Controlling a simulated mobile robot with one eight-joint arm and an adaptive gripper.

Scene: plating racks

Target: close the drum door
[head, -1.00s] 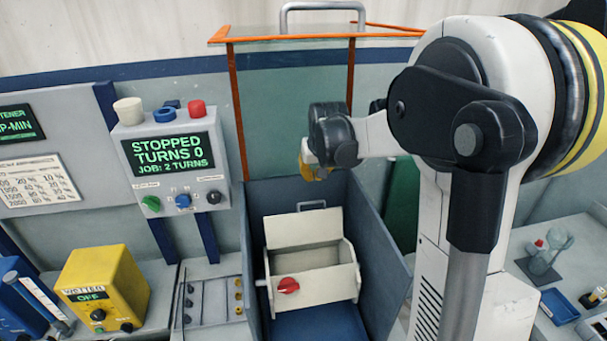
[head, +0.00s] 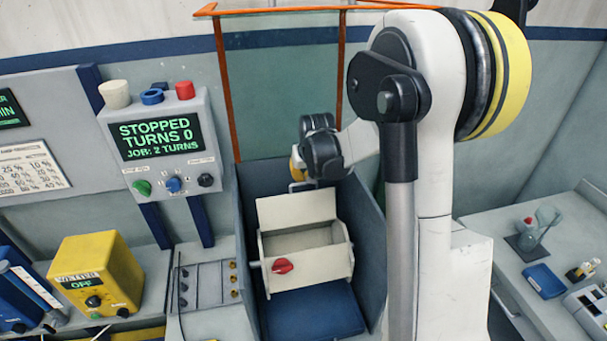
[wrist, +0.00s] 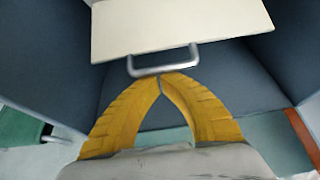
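The drum (head: 310,262) is a cream box with a red knob (head: 283,266) on its front, sitting inside a blue-grey bay. Its door (head: 296,210) stands open, tilted up at the back, and the inside shows. In the wrist view the door (wrist: 180,25) is a pale panel with a grey bar handle (wrist: 163,70) on its edge. My gripper (wrist: 161,80) has yellow fingers with the tips together, right at the handle's bar. I see nothing held between them; whether they touch the bar I cannot tell. In the head view my gripper (head: 297,172) is just behind the door's top edge, partly hidden.
The bay's blue-grey walls (head: 362,238) rise close on both sides of the drum. An orange-framed panel (head: 280,95) stands behind. A control box (head: 160,145) reading STOPPED, TURNS 0 and a yellow box (head: 97,270) are at left. A bench with small items is at right.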

